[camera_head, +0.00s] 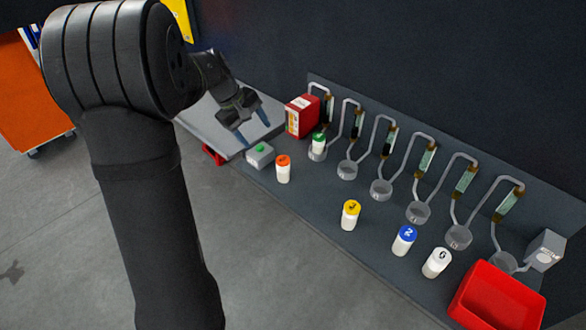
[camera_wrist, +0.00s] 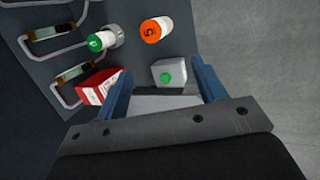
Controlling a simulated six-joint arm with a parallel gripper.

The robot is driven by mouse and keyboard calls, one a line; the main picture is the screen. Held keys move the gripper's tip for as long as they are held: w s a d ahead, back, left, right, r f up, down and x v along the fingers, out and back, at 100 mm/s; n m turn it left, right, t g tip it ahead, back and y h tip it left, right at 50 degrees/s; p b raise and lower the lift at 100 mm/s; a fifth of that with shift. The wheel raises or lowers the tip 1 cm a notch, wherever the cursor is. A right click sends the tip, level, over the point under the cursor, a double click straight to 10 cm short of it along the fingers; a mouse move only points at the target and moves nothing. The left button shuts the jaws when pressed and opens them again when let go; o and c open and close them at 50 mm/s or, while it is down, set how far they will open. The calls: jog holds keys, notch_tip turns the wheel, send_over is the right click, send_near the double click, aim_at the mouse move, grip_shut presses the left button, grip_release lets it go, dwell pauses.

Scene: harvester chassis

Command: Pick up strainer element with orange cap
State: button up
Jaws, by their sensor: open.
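The strainer element with the orange cap (camera_head: 283,169) is a white cylinder standing upright on the dark bench, near its front edge. In the wrist view its orange cap (camera_wrist: 152,31), marked 5, shows at the top, beyond the fingertips. My gripper (camera_head: 252,128) is open and empty, above the left end of the bench, to the left of and behind the orange-capped element. In the wrist view its two blue fingers (camera_wrist: 161,85) are spread apart, with a grey box with a green button (camera_wrist: 168,76) showing between them.
A green-capped element (camera_head: 318,143) stands in a clear cup at the rack's left end, by a red box (camera_head: 301,116). Yellow (camera_head: 350,214), blue (camera_head: 404,240) and white (camera_head: 437,262) capped elements stand to the right. A red bin (camera_head: 498,297) is at far right. Curved tubes line the back.

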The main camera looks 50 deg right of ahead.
jog(key=m+t, duration=0.5)
jog(key=m, duration=0.4)
send_near(283, 160)
jog(key=shift+y, duration=0.4)
jog(key=x, duration=0.6)
jog(key=shift+d+f, duration=0.2)
jog(key=shift+x, duration=3.25)
jog(key=shift+w+d+r, duration=0.1)
jog(key=shift+d, duration=0.1)
jog(key=c, duration=1.1)
